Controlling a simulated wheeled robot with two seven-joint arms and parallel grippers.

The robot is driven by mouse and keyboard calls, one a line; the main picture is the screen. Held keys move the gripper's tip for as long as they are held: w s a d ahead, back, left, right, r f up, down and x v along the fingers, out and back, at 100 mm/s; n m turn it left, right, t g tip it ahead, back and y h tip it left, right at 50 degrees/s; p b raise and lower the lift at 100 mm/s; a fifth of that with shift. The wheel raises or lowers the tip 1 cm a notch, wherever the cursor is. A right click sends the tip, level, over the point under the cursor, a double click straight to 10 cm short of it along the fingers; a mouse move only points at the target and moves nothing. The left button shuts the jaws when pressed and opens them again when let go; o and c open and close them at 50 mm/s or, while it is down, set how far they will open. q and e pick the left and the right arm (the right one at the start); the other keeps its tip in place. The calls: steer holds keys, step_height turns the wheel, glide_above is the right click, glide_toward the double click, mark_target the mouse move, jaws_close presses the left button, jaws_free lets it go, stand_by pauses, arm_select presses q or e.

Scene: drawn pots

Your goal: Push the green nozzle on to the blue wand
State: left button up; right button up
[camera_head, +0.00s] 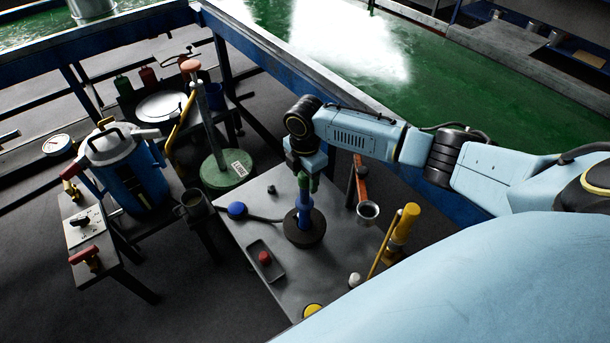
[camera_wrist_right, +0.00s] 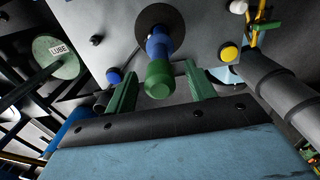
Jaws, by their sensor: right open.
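The blue wand (camera_head: 304,203) stands upright from a dark round base (camera_head: 303,230) on the grey table, and it also shows in the right wrist view (camera_wrist_right: 157,42). The green nozzle (camera_wrist_right: 158,80) sits in line on the wand's upper end; how far it is seated I cannot tell. My right gripper (camera_wrist_right: 160,68) is open, its green fingers apart on either side of the nozzle and wand, with gaps showing on both sides. In the head view my right gripper (camera_head: 304,170) is right above the wand and mostly hides the nozzle. My left gripper is not in view.
On the grey table are a blue knob (camera_head: 237,210), a tray with a red knob (camera_head: 264,257), a funnel cup (camera_head: 368,210) and a yellow cylinder (camera_head: 405,224). A green round base (camera_head: 222,172) with a tall post and a blue pot (camera_head: 130,185) stand to the left.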

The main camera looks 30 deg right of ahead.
step_height(320, 180, up, 13)
steer(key=shift+p, duration=0.3)
stand_by(0.5)
